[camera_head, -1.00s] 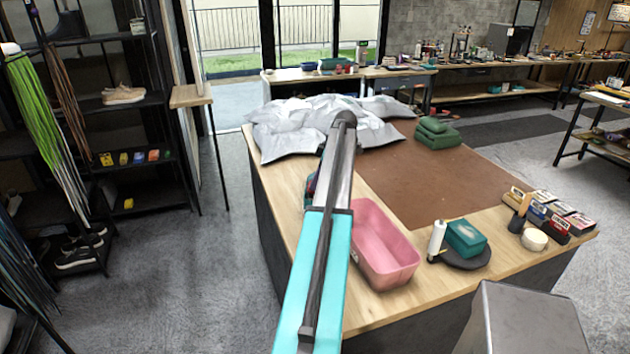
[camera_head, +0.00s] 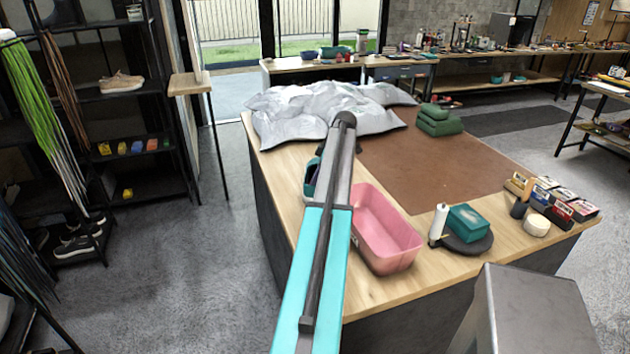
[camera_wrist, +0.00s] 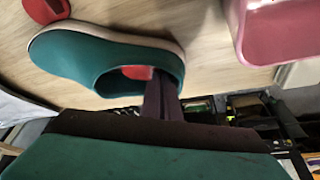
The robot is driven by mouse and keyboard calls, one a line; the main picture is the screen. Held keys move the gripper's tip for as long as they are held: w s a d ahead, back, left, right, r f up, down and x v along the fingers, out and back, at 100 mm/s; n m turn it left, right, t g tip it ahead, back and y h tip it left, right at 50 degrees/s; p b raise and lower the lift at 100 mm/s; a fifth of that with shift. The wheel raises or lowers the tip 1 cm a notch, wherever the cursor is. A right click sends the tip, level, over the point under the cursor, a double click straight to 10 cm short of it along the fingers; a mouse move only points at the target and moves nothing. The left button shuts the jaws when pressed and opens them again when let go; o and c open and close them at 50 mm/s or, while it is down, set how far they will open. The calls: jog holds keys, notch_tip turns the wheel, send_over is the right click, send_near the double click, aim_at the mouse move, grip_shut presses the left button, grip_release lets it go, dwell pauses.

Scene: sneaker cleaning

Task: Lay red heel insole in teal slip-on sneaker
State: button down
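The teal slip-on sneaker (camera_wrist: 105,60) lies on the wooden tabletop in the wrist view, its opening toward my gripper. A red piece (camera_wrist: 138,72), apparently the heel insole, shows inside that opening, partly hidden by the sneaker's wall and my fingers. My gripper (camera_wrist: 160,85) has its dark fingers close together at the opening, right beside the red piece. I cannot tell whether they hold it. In the head view the sneaker (camera_head: 311,180) is mostly hidden behind my arm, and my gripper is hidden too.
A pink bin (camera_head: 385,240) stands just right of the sneaker. A small red and dark object (camera_wrist: 45,8) lies beyond the sneaker's toe. A crumpled grey cloth (camera_head: 320,112) covers the table's back left. The brown mat (camera_head: 430,170) is mostly clear.

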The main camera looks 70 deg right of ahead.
jog(key=shift+f+b, duration=0.35)
jog(key=shift+f, duration=0.35)
dwell(1.1)
jog(key=c, duration=1.9)
grip_release()
jog(key=shift+c, duration=0.2)
jog(key=shift+s, duration=0.1)
jog(key=shift+s+d+r, duration=0.1)
jog(key=shift+s+r, duration=0.05)
jog(key=shift+r, duration=0.4)
jog(key=a+b+v, duration=0.1)
jog(key=b+v, duration=0.2)
jog(key=v, duration=0.9)
jog(key=shift+s+d+r, duration=0.2)
jog(key=shift+d+r, duration=0.15)
jog(key=shift+d, duration=0.1)
